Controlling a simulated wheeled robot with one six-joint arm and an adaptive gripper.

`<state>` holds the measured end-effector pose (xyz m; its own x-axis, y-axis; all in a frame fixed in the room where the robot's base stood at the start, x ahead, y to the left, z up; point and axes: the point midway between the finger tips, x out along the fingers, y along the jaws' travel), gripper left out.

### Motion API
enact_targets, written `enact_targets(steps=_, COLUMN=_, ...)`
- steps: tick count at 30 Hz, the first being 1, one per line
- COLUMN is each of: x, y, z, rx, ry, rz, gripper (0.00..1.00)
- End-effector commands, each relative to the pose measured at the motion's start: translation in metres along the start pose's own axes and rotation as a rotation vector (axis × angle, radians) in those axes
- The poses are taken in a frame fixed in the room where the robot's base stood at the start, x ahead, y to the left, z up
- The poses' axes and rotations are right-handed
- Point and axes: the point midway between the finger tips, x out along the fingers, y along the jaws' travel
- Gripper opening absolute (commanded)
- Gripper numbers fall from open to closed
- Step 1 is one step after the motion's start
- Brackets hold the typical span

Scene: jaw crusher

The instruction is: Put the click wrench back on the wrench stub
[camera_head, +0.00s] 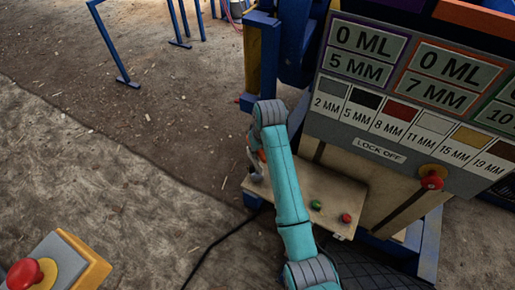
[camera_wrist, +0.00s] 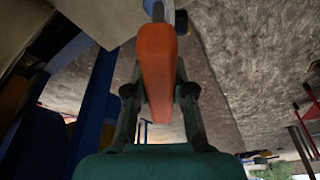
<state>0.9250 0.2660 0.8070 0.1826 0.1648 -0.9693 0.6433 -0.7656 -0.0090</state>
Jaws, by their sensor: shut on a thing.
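The click wrench (camera_wrist: 156,62) has an orange handle, which fills the middle of the wrist view, and a grey metal end at the top edge. My gripper (camera_wrist: 158,90) is shut on the handle, with one finger on each side. In the head view my gripper (camera_head: 256,165) is mostly hidden behind my teal arm, at the left edge of the beige control shelf. Only a small orange bit of the wrench (camera_head: 262,155) shows there. I cannot make out the wrench stub in either view.
The beige shelf (camera_head: 335,188) carries a green button (camera_head: 316,205) and a red button (camera_head: 346,218). A sign panel (camera_head: 400,100) with a red lock-off knob (camera_head: 432,181) stands to the right. Blue frame posts (camera_head: 292,45) rise behind.

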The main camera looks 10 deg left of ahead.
Motion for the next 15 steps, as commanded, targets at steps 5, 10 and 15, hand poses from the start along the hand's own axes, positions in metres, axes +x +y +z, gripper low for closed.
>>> enact_targets(steps=5, x=0.0037, y=0.0001, z=0.0007, rx=0.000, ry=0.001, rz=0.000, gripper=0.00)
enact_targets(steps=10, x=0.0074, y=0.0001, z=0.0017, rx=0.000, ry=0.001, rz=0.000, gripper=0.00)
enact_targets(steps=15, x=0.0083, y=0.0001, z=0.0018, rx=0.000, ry=0.001, rz=0.000, gripper=0.00)
